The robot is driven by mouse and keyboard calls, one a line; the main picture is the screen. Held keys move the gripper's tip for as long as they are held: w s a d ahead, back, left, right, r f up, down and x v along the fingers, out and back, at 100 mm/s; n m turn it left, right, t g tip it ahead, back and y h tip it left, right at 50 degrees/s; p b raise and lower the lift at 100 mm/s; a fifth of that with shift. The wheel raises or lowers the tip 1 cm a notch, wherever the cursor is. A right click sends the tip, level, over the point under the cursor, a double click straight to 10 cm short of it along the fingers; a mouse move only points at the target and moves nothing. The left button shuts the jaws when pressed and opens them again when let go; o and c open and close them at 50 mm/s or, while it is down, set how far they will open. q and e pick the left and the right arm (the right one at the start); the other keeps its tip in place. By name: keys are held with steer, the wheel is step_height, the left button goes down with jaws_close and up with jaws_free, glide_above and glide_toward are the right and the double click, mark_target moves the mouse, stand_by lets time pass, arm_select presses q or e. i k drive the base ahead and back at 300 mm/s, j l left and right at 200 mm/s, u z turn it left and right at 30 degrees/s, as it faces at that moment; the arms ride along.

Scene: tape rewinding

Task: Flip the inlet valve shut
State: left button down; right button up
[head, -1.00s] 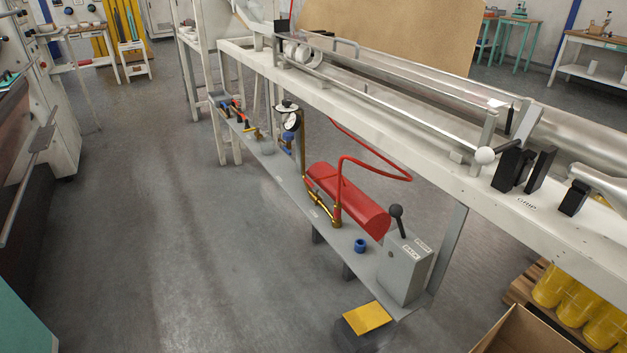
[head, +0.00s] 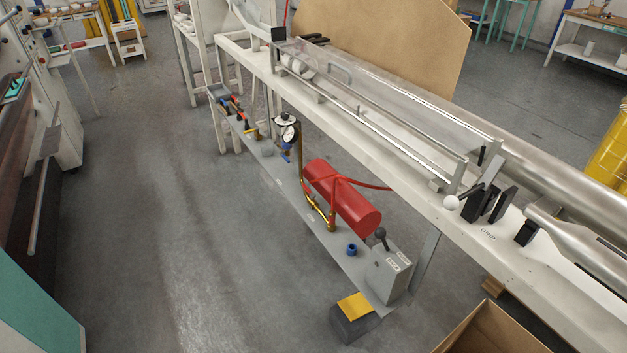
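Air fittings sit along the low grey shelf (head: 336,243) under the white bench. At its far end is a small group of fittings with red, blue and black parts (head: 228,106), too small to make out lever positions. Nearer is a regulator with a round dial gauge (head: 288,133) and a blue part (head: 286,154) below it. Brass pipework (head: 331,213) runs by a red tank (head: 342,198). I cannot tell which fitting is the inlet valve or whether it is open. Neither of my grippers is in view.
A grey lever box (head: 388,276) with a black knob stands at the shelf's near end. A yellow-topped pedal (head: 355,306) lies on the floor. An open cardboard box (head: 492,330) is at bottom right. The floor left of the bench is clear.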

mark_target(312, 195)
steer(key=z, duration=1.05)
steer(key=i+j+z, duration=0.1)
steer(key=j+z, duration=0.5)
steer(key=z, duration=0.25)
steer(key=j+z, duration=0.7)
steer(key=z, duration=0.15)
steer(key=k+j+z, duration=0.1)
steer(key=j+z, duration=0.3)
steer(key=k+j+z, duration=0.1)
steer(key=z, duration=0.35)
steer(key=k+j+z, duration=0.2)
steer(key=k+j, duration=0.4)
steer(key=k+j+z, duration=0.25)
steer(key=k+j, duration=0.45)
steer(key=k+j+z, duration=0.2)
steer(key=k+j, duration=0.25)
steer(key=k, duration=0.25)
steer(key=k+j, duration=0.35)
steer(key=k, duration=0.15)
